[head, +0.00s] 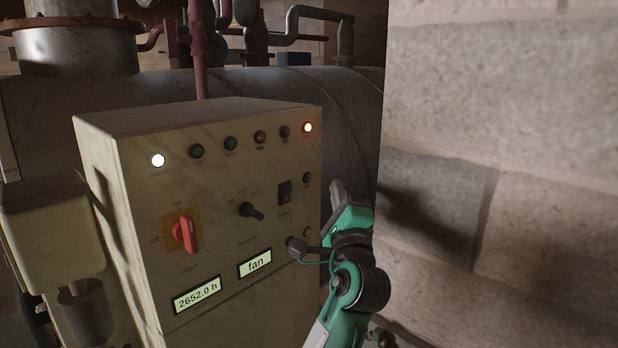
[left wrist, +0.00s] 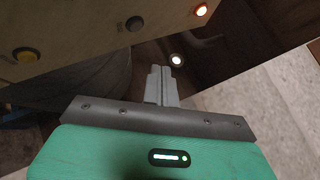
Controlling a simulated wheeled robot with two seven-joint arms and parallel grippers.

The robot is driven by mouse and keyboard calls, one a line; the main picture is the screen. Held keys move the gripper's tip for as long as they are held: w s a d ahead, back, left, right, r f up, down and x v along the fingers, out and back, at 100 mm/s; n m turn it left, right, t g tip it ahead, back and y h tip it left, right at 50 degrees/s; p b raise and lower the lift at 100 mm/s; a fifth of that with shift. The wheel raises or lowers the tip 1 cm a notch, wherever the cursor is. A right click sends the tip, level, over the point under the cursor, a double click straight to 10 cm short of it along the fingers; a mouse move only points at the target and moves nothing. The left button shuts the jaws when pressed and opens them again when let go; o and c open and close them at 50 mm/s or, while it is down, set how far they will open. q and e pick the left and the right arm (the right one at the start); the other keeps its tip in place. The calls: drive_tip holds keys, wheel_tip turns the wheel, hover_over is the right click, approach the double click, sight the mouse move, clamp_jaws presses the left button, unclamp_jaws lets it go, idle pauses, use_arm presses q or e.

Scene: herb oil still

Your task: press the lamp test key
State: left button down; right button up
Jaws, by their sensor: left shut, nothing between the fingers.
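The control box (head: 220,270) stands left of centre in the head view. Near its right edge are a small dark button (head: 307,178) and a yellow button (head: 307,232). Their labels are too small to read, so I cannot tell which is the lamp test key. My left gripper (head: 337,187) is shut and empty, beside the panel's right edge. Its grey fingertips (left wrist: 158,70) appear apart from both buttons. My right gripper is not in view.
The panel also has a red rotary switch (head: 185,233), a black selector (head: 251,211), a rocker switch (head: 284,192), and a top lamp row with a lit white lamp (head: 158,160) and lit orange lamp (head: 308,127). A stone block wall (head: 500,120) stands close on the right.

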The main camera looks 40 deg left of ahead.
use_arm(q)
drive_tip(key=shift+w+a+p, duration=0.15)
drive_tip(key=shift+a+p, duration=0.2)
drive_tip(key=shift+a, duration=1.8)
drive_tip(key=shift+a, duration=0.15)
drive_tip(key=shift+a, duration=0.3)
drive_tip(key=shift+a+p, duration=0.3)
drive_tip(key=shift+a, duration=0.05)
idle(1.0)
drive_tip(key=shift+d, duration=0.8)
drive_tip(key=shift+s+d, duration=0.2)
drive_tip(key=shift+d, duration=2.3)
